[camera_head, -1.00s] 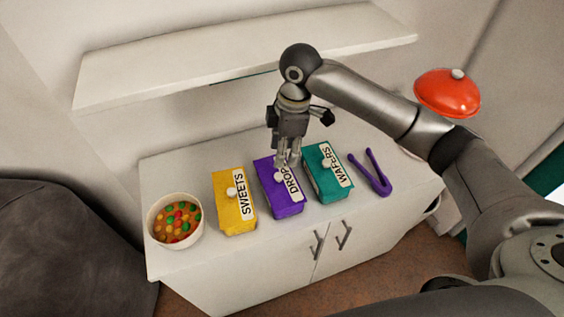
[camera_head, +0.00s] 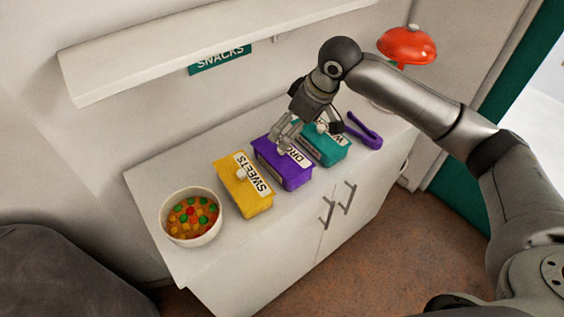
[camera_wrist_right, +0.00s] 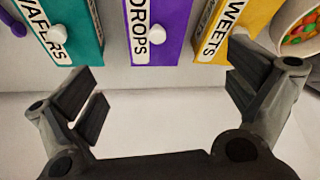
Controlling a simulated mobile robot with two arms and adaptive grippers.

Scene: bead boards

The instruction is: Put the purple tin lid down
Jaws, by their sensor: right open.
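The purple tin (camera_head: 288,175) marked DROPS stands upright on the white cabinet top, between the yellow and teal tins. Its purple lid (camera_wrist_right: 172,28), with a white knob (camera_wrist_right: 157,35), appears to sit on it in the right wrist view; the seam is too small to judge. My right gripper (camera_head: 284,137) is at the back of the purple tin in the head view and partly covers its top. In the wrist view the right gripper (camera_wrist_right: 165,95) is open and empty, its fingers wide apart and clear of the knob. My left gripper is not in view.
The yellow SWEETS tin (camera_head: 243,192) and teal WAFERS tin (camera_head: 325,148) flank the purple one. A shelf (camera_head: 215,45) hangs above. The cabinet top (camera_head: 165,170) is bare behind the tins.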

